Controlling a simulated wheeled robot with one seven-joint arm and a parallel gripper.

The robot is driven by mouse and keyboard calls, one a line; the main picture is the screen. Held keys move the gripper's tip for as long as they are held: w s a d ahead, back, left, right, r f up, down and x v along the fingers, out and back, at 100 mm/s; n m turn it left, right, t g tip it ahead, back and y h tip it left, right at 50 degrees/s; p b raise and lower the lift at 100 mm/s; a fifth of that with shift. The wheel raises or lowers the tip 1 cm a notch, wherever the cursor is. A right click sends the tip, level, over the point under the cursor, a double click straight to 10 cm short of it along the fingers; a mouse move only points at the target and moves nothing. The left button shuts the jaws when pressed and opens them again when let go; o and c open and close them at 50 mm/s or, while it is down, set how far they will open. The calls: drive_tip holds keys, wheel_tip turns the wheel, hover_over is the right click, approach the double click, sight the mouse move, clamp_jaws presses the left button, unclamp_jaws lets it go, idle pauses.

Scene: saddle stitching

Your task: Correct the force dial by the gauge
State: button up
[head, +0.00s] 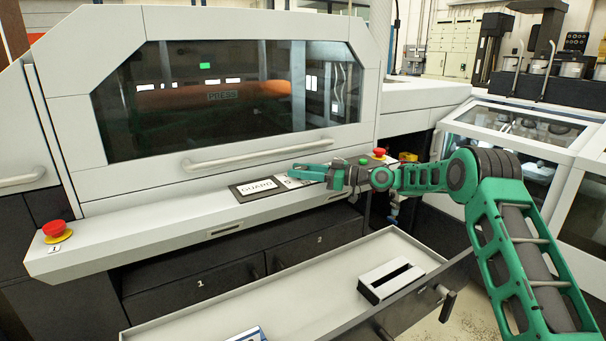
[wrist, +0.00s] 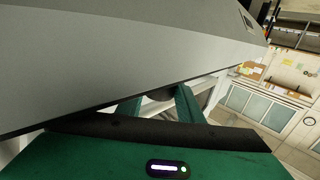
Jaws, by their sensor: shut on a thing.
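My green gripper (head: 308,172) reaches in from the right over the press's sloping front ledge (head: 150,232). In the wrist view, its two fingers (wrist: 160,98) stand on either side of a dark, rounded part (wrist: 160,95) and are shut on it. Only a little of that part shows, so I cannot tell for sure whether it is the force dial. In the head view the gripper hides whatever it holds. A label plate reading GUARD (head: 257,188) lies left of the gripper, and a second plate (head: 293,181) is partly covered by it. I cannot make out a gauge.
A red stop button (head: 57,230) sits at the ledge's left end; another red button (head: 379,153) and a green button (head: 363,161) are near my wrist. An open drawer (head: 290,299) below holds a slotted white block (head: 390,277). A handle bar (head: 258,156) runs above the ledge.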

drive_tip(key=shift+w+d+r, duration=0.1)
drive_tip(key=shift+w+d, duration=0.25)
drive_tip(key=shift+w, duration=0.05)
drive_tip(key=o, duration=1.1)
drive_tip(key=shift+c, duration=0.2)
drive_tip(key=shift+s+a, duration=0.1)
drive_tip(key=shift+g, duration=0.3)
drive_tip(key=s+d, duration=0.1)
drive_tip(key=d, duration=0.9)
drive_tip(key=shift+s+d, duration=0.35)
drive_tip(key=shift+s, duration=0.05)
drive_tip(key=shift+a, duration=0.1)
